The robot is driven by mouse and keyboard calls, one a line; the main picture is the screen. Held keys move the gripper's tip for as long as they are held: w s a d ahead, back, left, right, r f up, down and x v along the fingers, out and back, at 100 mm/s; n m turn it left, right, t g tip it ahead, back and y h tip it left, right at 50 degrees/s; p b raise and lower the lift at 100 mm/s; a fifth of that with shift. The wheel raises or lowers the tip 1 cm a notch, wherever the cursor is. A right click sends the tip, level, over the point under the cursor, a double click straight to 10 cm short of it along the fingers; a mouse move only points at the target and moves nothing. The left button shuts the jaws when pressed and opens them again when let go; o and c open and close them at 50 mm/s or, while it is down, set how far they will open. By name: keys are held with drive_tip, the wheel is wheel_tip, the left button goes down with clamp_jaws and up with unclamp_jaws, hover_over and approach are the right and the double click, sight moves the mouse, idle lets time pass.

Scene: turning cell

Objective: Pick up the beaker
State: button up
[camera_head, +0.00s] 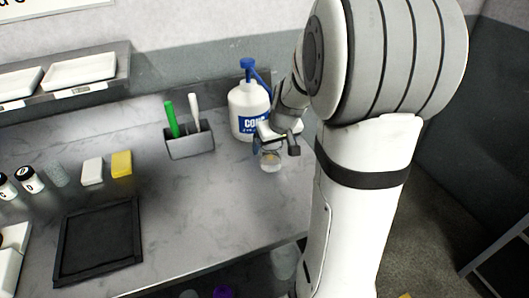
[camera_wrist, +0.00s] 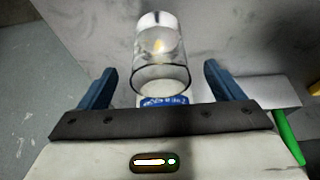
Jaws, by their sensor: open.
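The clear glass beaker (camera_head: 270,159) stands on the grey counter near its right end, just in front of the white bottle. In the wrist view the beaker (camera_wrist: 160,58) lies between and beyond the two blue fingers. My gripper (camera_head: 274,141) is above and around the upper part of the beaker, its fingers apart. In the wrist view my gripper (camera_wrist: 160,88) is open, with a visible gap to the beaker on both sides. Whether the fingertips reach down past the beaker's rim is hard to tell.
A white bottle (camera_head: 246,106) with a blue pump stands close behind the beaker. A grey holder (camera_head: 190,143) with green and white pens is to the left. A black tray (camera_head: 97,239), yellow block (camera_head: 121,164) and white block (camera_head: 92,171) lie farther left. Counter front is clear.

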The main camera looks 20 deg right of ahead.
drive_tip(key=x, duration=0.6)
drive_tip(key=shift+p, duration=0.3)
drive_tip(key=shift+r, duration=0.1)
drive_tip(key=c, duration=1.3)
drive_tip(key=shift+r, duration=0.2)
drive_tip(key=shift+r, duration=1.45)
drive_tip(key=shift+s+r, duration=0.1)
drive_tip(key=shift+s, duration=0.15)
drive_tip(key=s+b, duration=0.3)
drive_tip(key=s, duration=1.3)
drive_tip(key=shift+s+d+b, duration=0.15)
drive_tip(key=shift+s+b, duration=0.1)
drive_tip(key=shift+b, duration=0.05)
drive_tip(key=shift+s, duration=0.5)
